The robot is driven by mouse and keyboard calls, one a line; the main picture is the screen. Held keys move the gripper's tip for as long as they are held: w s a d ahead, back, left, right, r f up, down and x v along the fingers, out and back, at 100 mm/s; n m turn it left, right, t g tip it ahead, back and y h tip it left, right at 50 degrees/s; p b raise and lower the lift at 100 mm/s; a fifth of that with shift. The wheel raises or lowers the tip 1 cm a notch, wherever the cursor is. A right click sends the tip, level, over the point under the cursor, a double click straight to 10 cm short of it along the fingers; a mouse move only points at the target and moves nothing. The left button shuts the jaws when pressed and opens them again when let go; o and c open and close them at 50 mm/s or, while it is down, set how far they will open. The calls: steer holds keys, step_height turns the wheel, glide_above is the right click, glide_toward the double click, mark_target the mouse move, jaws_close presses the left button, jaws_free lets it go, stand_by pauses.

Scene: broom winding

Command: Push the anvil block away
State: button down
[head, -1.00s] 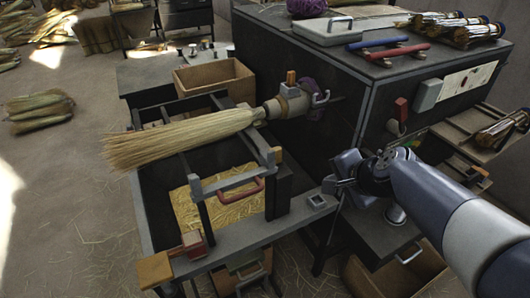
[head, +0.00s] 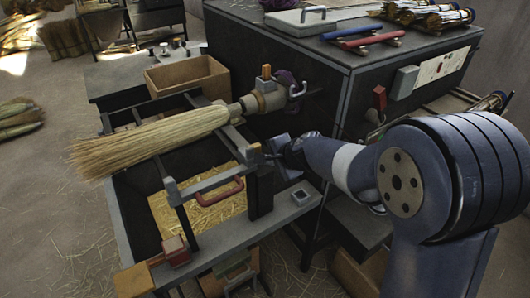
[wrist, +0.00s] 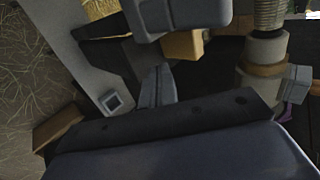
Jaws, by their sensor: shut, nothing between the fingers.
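I cannot tell for certain which part is the anvil block. A dark upright block (head: 260,192) stands at the right end of the metal bar, beside the straw-filled tray. My gripper (head: 271,157) is shut and empty, just right of and above this block; whether it touches is unclear. In the wrist view a grey block-like part (wrist: 178,18) and a tan block (wrist: 182,45) show at the top, close to the gripper. The broom (head: 150,140) lies across the frame, its handle end in the clamp (head: 266,98).
A red handle (head: 220,193) is on the bar at the front. A square socket (head: 300,196) sits on the bench rim to the right. The large dark cabinet (head: 320,90) closes off the back right. A cardboard box (head: 187,77) stands behind the broom.

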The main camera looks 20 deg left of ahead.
mark_target(259, 145)
steer(key=shift+w+a+r+p, duration=0.2)
steer(key=shift+w+a+p, duration=0.3)
steer(key=shift+w+a, duration=0.6)
steer(key=shift+s, duration=0.1)
steer(key=shift+w+a+r+p, duration=0.15)
steer(key=shift+w+a+p, duration=0.15)
steer(key=shift+a+p, duration=0.15)
steer(key=shift+w+a+p, duration=0.4)
steer(key=shift+w+a, duration=0.2)
steer(key=shift+a, duration=0.1)
steer(key=shift+w, duration=0.1)
